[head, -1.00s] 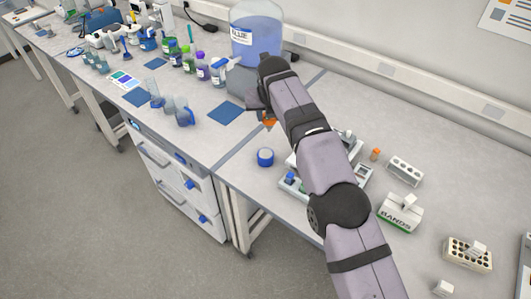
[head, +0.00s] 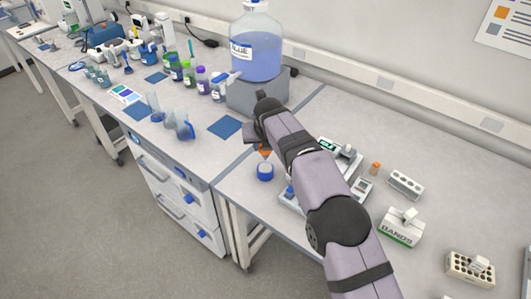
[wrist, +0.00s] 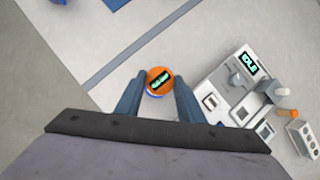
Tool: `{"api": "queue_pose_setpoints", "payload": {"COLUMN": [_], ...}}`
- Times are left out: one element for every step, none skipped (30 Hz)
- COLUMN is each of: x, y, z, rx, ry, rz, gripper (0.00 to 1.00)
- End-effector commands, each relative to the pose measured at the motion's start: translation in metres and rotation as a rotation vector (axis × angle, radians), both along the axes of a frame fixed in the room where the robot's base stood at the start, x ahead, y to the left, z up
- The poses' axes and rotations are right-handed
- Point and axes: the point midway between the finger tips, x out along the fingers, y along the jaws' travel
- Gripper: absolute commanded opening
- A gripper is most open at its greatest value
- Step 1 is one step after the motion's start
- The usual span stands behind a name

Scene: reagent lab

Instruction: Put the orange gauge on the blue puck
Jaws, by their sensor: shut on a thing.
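The orange gauge (wrist: 160,78), round with a dark lit display on top, is held between the two fingers of my gripper (wrist: 157,92). In the head view only a small orange part of the gauge (head: 265,153) shows below the gripper (head: 262,146). The blue puck (head: 265,171), a short cylinder with a pale top, stands on the bench directly below the gauge. In the wrist view the gauge hides most of the puck; a thin blue edge (wrist: 154,94) shows. I cannot tell whether the gauge touches the puck.
A white instrument with a lit display (wrist: 235,84) stands just right of the puck. A blue mat (head: 225,127) lies behind and left. A large blue bottle (head: 256,48) stands on a grey block (head: 262,92) farther back. The bench's front edge is close to the puck.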

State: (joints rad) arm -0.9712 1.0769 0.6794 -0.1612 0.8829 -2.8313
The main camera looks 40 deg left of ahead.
Motion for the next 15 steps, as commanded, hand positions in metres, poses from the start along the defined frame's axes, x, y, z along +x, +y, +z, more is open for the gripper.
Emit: {"api": "queue_pose_setpoints", "payload": {"x": [0.0,0.0,0.0,-0.001,-0.001,-0.001,-0.001,-0.001,-0.001,0.0,0.0,0.0,0.0,0.0,0.0], "y": [0.0,0.0,-0.001,-0.001,-0.001,-0.001,-0.001,-0.001,-0.001,0.0,0.0,0.0,0.0,0.0,0.0], "z": [-0.002,-0.004,-0.008,-0.011,-0.015,-0.02,-0.023,-0.027,-0.03,-0.032,-0.034,-0.036,-0.037,-0.037,-0.037], "rx": [-0.001,-0.001,-0.002,-0.003,-0.003,-0.004,-0.003,-0.003,-0.003,-0.002,-0.002,-0.001,-0.001,-0.001,0.0], "ry": [0.001,0.001,0.002,0.003,0.003,0.003,0.003,0.002,0.003,0.001,0.001,0.0,0.001,0.001,0.0], "rz": [0.0,0.0,0.0,0.0,0.0,-0.001,0.0,-0.001,0.001,0.001,0.001,0.001,0.0,0.0,0.0], "gripper": [0.12,0.12,0.12,0.12,0.12,0.12,0.12,0.12,0.12,0.12,0.12,0.12,0.12,0.12,0.12]}}
